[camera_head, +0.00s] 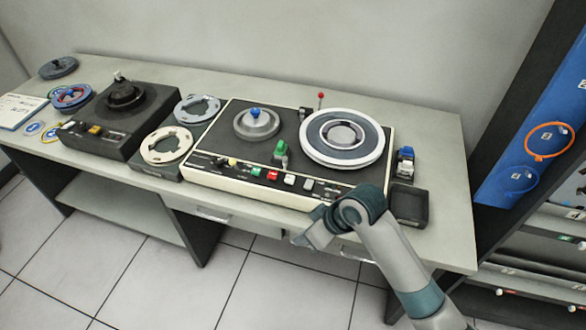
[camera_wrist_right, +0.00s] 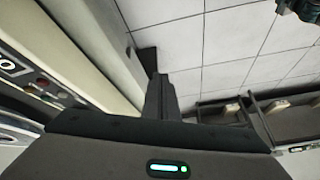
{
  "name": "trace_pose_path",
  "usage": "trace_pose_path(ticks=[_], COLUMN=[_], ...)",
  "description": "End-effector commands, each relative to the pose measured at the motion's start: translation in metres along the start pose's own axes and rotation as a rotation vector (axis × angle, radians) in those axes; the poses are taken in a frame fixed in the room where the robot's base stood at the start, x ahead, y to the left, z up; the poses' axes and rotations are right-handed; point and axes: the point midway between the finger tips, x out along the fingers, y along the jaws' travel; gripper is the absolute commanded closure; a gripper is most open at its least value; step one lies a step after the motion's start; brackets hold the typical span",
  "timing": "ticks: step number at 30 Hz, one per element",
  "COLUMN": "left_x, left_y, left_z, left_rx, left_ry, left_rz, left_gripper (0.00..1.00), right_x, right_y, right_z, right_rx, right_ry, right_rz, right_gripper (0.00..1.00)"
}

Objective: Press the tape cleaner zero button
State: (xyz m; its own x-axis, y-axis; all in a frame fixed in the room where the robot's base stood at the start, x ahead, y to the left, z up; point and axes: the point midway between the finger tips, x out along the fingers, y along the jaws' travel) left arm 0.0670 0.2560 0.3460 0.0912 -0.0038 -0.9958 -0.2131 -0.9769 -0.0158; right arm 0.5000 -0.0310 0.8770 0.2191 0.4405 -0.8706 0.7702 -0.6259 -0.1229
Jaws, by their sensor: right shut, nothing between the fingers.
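The tape cleaner (camera_head: 215,174) is a cream-framed machine with a dark top, a grey hub on the left and a large white-rimmed reel on the right. Its front strip has a row of buttons, including a green button (camera_head: 256,171), a red button (camera_head: 272,174) and a white button (camera_head: 290,179). I cannot read which is zero. My right gripper (camera_head: 306,238) is shut and empty, in front of the machine's front edge and apart from the buttons. It also shows in the right wrist view (camera_wrist_right: 160,98), with part of the panel at left. My left gripper is not in view.
A dark device (camera_head: 122,122) and loose reels (camera_head: 167,145) stand left on the table (camera_head: 428,130). A small dark tray (camera_head: 409,205) and a blue-and-white item (camera_head: 404,163) sit right of the machine. A rack with a blue panel (camera_head: 535,130) stands at far right.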

Motion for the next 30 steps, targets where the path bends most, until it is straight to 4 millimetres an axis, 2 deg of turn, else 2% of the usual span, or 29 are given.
trace_pose_path(ticks=[1,3,14,23,30], left_x=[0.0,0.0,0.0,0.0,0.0], left_y=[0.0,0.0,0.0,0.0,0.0], left_z=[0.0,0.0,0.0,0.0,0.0], left_rx=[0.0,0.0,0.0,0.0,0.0], left_ry=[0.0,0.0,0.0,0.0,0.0], left_rz=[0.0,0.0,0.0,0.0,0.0], left_gripper=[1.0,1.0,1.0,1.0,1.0], right_x=[-0.003,-0.006,-0.034,-0.072,-0.111], right_y=[0.005,0.009,0.036,0.065,0.088], right_z=[-0.013,-0.027,-0.091,-0.137,-0.169], right_rx=[-0.029,-0.065,-0.226,-0.323,-0.369], right_ry=[-0.003,-0.012,-0.076,-0.147,-0.198], right_rz=[-0.003,-0.015,-0.047,-0.048,-0.036], right_gripper=[1.0,1.0,1.0,1.0,1.0])
